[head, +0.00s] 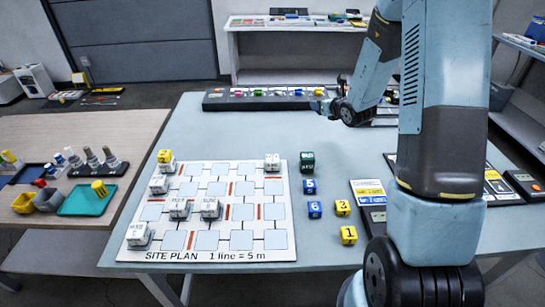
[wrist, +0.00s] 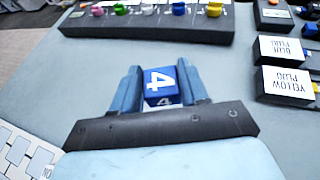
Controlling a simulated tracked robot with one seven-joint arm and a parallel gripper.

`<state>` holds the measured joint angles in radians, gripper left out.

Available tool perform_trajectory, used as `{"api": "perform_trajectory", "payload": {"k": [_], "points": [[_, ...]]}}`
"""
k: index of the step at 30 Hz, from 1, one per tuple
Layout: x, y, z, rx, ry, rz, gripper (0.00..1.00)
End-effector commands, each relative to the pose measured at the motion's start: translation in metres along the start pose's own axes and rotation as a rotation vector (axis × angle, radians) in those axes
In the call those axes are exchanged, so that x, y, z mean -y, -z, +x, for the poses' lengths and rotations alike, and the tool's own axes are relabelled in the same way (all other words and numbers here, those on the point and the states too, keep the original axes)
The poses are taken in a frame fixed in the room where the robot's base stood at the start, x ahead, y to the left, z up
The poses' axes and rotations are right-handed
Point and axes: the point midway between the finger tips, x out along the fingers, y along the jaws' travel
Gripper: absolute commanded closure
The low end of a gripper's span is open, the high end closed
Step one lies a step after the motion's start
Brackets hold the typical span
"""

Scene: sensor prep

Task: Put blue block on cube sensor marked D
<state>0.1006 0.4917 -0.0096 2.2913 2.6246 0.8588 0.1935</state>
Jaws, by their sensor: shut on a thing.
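My gripper (head: 322,104) is above the far part of the table, right of the site plan. In the wrist view my gripper (wrist: 161,85) is shut on a blue block (wrist: 160,82) with a white 4 on it. The site plan board (head: 240,256) bears several white cube sensors: a far-left one (head: 166,167) with a yellow block (head: 164,156) on top, a left one (head: 158,184), two in the middle (head: 179,208) (head: 210,208), a near-left one (head: 138,236) and a far-right one (head: 272,162). I cannot read which is marked D.
Right of the board stand a dark green block (head: 307,162), blue blocks 5 (head: 309,186) and 6 (head: 314,209), and yellow blocks 3 (head: 342,207) and 1 (head: 348,235). A black panel with coloured knobs (wrist: 150,27) lies at the table's far edge. Labelled panels (wrist: 287,85) are at right.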

Motion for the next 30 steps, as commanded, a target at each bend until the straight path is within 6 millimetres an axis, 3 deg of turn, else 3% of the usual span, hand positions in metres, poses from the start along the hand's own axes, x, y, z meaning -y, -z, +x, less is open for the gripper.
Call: {"api": "perform_trajectory", "payload": {"k": [8,14,23,30], "points": [[-0.001,-0.002,-0.005,0.001,-0.023,-0.011,0.85],[-0.035,-0.008,-0.028,0.001,-0.184,-0.078,0.85],[-0.111,-0.006,-0.093,0.001,-0.548,-0.227,0.85],[-0.168,0.014,-0.168,0.0,-0.868,-0.358,0.85]]}}
